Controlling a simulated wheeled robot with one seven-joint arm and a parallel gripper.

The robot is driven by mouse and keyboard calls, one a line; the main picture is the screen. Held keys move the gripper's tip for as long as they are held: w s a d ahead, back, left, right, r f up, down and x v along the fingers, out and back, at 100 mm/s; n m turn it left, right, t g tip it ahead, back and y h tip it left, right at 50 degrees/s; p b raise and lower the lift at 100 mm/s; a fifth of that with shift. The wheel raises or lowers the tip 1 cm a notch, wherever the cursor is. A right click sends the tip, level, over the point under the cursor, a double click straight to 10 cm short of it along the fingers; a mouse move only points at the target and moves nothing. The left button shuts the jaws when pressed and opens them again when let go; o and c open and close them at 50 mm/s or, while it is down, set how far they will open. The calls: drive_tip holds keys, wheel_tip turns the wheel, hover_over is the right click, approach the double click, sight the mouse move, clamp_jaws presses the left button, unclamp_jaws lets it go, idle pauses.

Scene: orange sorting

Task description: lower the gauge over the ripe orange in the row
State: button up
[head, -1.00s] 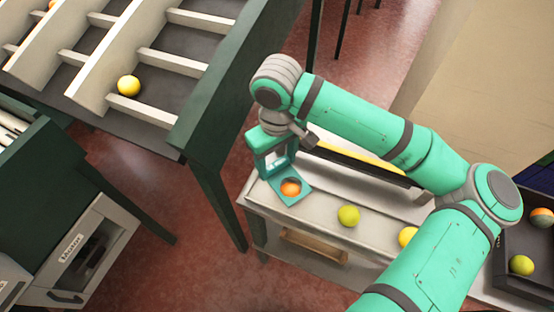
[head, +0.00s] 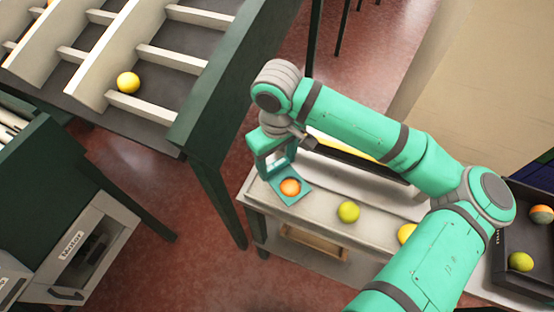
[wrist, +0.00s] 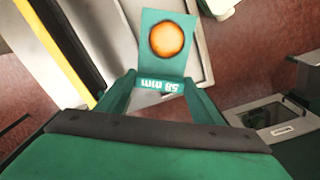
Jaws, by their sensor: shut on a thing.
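My gripper (head: 276,158) is shut on the gauge (head: 304,192), a teal plate with a round hole. I cannot tell how far the plate is down around the fruit. A yellow-green fruit (head: 348,211) and a yellow fruit (head: 406,233), partly behind my arm, lie further right in the row.
The row lies on a pale bench (head: 325,215). A dark crate (head: 500,250) at the right holds a green fruit (head: 521,262) and a part-orange one (head: 541,214). A divided sorting table (head: 185,90) at upper left holds a yellow fruit (head: 128,83). A cabinet (head: 75,255) stands lower left.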

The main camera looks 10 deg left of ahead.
drive_tip(key=shift+f, duration=1.35)
drive_tip(key=shift+r, duration=0.2)
idle(0.9)
drive_tip(key=shift+r, duration=3.85)
